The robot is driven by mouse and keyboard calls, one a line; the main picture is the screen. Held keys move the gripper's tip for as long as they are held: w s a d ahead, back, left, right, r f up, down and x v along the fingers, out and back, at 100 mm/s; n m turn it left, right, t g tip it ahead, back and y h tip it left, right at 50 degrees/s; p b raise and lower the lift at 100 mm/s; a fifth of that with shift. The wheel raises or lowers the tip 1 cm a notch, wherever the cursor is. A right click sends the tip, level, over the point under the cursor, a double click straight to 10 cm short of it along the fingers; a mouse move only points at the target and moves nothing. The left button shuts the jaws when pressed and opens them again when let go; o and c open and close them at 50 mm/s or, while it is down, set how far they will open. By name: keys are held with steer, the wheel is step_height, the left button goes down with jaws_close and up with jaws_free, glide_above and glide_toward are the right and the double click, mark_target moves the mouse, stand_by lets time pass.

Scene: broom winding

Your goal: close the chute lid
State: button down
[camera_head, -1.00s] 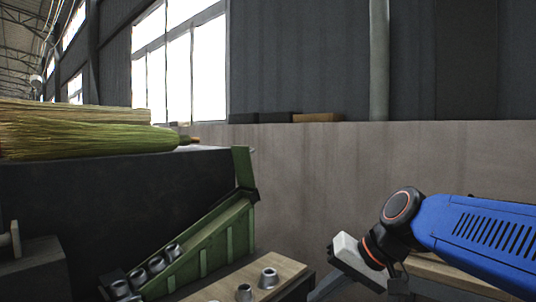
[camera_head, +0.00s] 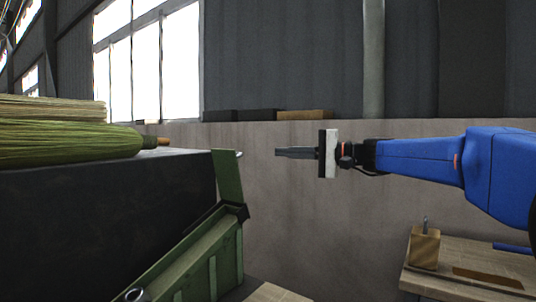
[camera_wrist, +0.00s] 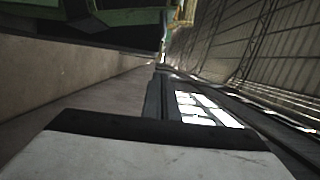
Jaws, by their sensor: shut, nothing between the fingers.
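The green chute (camera_head: 190,262) slopes up to the right beside the dark bench. Its green lid (camera_head: 228,177) stands open, near upright and leaning slightly, at the chute's upper end, with a small pale handle at its top right. My gripper (camera_head: 278,152) is shut and empty, pointing left, at about the height of the lid's top and to its right in the picture. A gap shows between them. In the wrist view, green parts (camera_wrist: 105,17) show at the top left; which part of the chute they are is hard to tell.
A dark bench (camera_head: 90,205) holds green and straw-coloured broom bundles (camera_head: 65,143) at left. A wooden block with a metal peg (camera_head: 425,248) stands on a wooden table (camera_head: 480,275) at lower right. A concrete wall (camera_head: 300,210) lies behind. The space between lid and gripper looks clear.

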steer(key=a, duration=1.1)
steer(key=shift+w, duration=0.25)
steer(key=shift+a+f, duration=0.1)
steer(key=shift+a, duration=0.05)
steer(key=shift+s+a+r+n+h, duration=0.15)
steer(key=shift+s+a+n, duration=0.2)
steer(key=shift+s+n, duration=0.15)
steer(key=shift+s+a+r+n+h, duration=0.1)
steer(key=shift+s+a+n+h, duration=0.05)
steer(key=shift+s+a+n, duration=0.3)
steer(key=s+a+f+n+h, duration=0.2)
steer(key=s+a+f+n, duration=0.1)
steer(key=s+a+n, duration=0.4)
steer(key=s+a+f+n+t+h, duration=0.2)
steer(key=s+f+n, duration=0.3)
steer(key=f, duration=0.5)
steer(key=shift+s+a+n, duration=0.15)
steer(key=shift+n, duration=0.7)
steer(key=shift+f, duration=0.1)
